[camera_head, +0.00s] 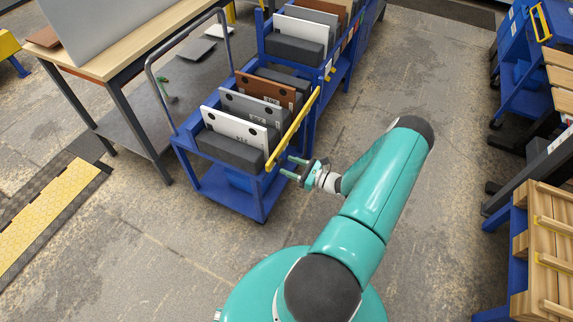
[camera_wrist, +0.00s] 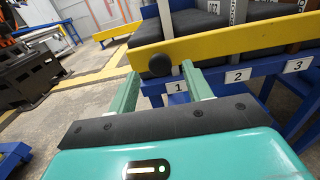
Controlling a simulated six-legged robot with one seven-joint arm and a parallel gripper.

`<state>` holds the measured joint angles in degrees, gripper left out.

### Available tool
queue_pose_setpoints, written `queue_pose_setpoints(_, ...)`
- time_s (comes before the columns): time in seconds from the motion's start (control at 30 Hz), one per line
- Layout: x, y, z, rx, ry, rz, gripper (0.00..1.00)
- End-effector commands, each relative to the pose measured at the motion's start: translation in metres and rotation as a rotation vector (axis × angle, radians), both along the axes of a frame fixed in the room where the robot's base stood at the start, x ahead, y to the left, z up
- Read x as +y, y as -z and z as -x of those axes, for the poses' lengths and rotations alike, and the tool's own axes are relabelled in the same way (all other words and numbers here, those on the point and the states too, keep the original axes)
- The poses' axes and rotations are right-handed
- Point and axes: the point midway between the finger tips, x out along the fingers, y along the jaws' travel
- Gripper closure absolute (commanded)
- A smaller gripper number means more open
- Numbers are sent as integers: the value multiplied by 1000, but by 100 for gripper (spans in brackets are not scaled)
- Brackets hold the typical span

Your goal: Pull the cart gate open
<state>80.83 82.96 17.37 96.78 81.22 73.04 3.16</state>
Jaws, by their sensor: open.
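The cart gate is a yellow bar (camera_head: 296,125) along the right side of the near blue cart (camera_head: 262,206). In the wrist view the yellow bar (camera_wrist: 235,42) crosses the upper part, with a round black knob (camera_wrist: 159,64) near its left end. My gripper (camera_head: 287,166) is beside the bar's near end, to its right. In the wrist view my open gripper (camera_wrist: 160,72) points at the knob, which appears between the fingertips. Nothing is held. I cannot tell whether the fingers touch the knob or the bar. The bar runs across the cart's numbered slots.
White, grey and brown boards (camera_head: 235,130) stand in the near cart. A second blue cart (camera_head: 325,62) is behind it. A workbench (camera_head: 110,60) is at left. Wooden crates (camera_head: 545,250) and blue carts are at right. Floor is clear between.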

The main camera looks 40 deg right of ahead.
Motion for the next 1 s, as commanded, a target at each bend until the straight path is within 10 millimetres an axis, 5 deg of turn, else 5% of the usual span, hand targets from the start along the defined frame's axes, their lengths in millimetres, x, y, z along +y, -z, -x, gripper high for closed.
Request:
queue_pose_setpoints(0.13,5,0,-16,0,-1,1,50)
queue_pose_setpoints(0.47,6,0,-19,1,0,1,50)
queue_pose_setpoints(0.7,6,0,-19,0,0,1,97)
queue_pose_setpoints(1.0,6,0,-16,0,-4,1,100)
